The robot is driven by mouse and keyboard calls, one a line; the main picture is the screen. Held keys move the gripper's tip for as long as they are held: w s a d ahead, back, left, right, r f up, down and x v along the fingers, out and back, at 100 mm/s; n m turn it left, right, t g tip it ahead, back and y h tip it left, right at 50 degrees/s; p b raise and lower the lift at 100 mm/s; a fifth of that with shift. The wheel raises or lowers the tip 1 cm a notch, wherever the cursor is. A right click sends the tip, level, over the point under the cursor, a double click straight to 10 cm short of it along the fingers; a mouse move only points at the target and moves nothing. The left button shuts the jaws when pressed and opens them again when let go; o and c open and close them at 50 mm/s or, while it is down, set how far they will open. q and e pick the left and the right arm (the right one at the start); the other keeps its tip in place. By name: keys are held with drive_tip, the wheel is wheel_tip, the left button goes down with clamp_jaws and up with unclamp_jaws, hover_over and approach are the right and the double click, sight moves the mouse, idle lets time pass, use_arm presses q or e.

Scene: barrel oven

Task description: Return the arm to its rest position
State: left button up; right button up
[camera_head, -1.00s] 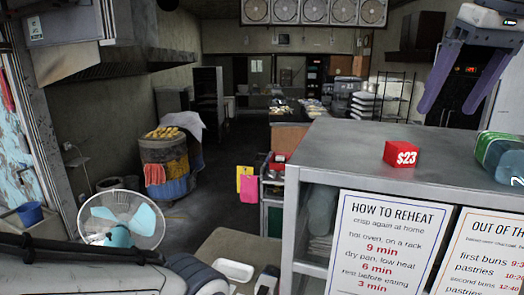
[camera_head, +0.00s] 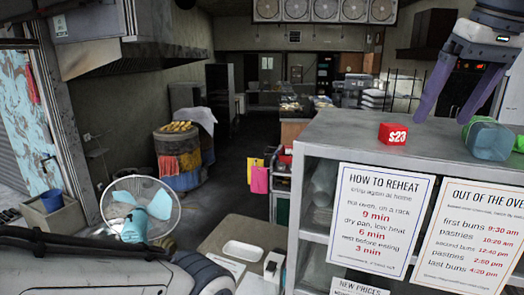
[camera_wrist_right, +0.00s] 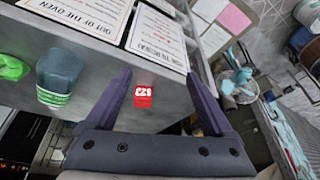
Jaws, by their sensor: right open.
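My right gripper (camera_head: 443,118) is at the upper right of the head view, with its two purple fingers spread and nothing between them. It hangs above the grey counter top (camera_head: 345,130). In the right wrist view the gripper (camera_wrist_right: 158,76) is open too, and the red $23 price block (camera_wrist_right: 143,97) shows between its fingers, lower down on the counter. My left gripper is out of view; only a dark and grey part, probably mine, shows at the lower left of the head view.
The red price block (camera_head: 392,133) stands near the counter's left end. Paper notices (camera_head: 380,222) hang on the front. A fan (camera_head: 140,212) stands at the left. The aisle between is clear.

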drive_tip(key=a+f+n+g+y+b, duration=0.15)
drive_tip(key=a+f+b, duration=0.25)
drive_tip(key=a+f, duration=0.7)
drive_tip(key=a+f+n+g+b, duration=0.1)
drive_tip(key=a+f+n+b, duration=0.15)
drive_tip(key=a+f, duration=0.75)
drive_tip(key=s+f+n+b, duration=0.1)
drive_tip(key=s+f, duration=0.4)
drive_tip(key=f, duration=0.5)
drive_tip(key=s+a+f+g+b, duration=0.1)
drive_tip(key=s+f+b, duration=0.2)
drive_tip(key=s+f, duration=0.3)
drive_tip(key=s+a+f+n+h+b, duration=0.1)
drive_tip(key=s+f, duration=0.5)
drive_tip(key=f, duration=0.8)
drive_tip(key=shift+s+a+n+g+b, duration=0.15)
drive_tip(key=shift+s+n+g+b, duration=0.15)
drive_tip(key=shift+b, duration=0.4)
drive_tip(key=shift+c, duration=0.4)
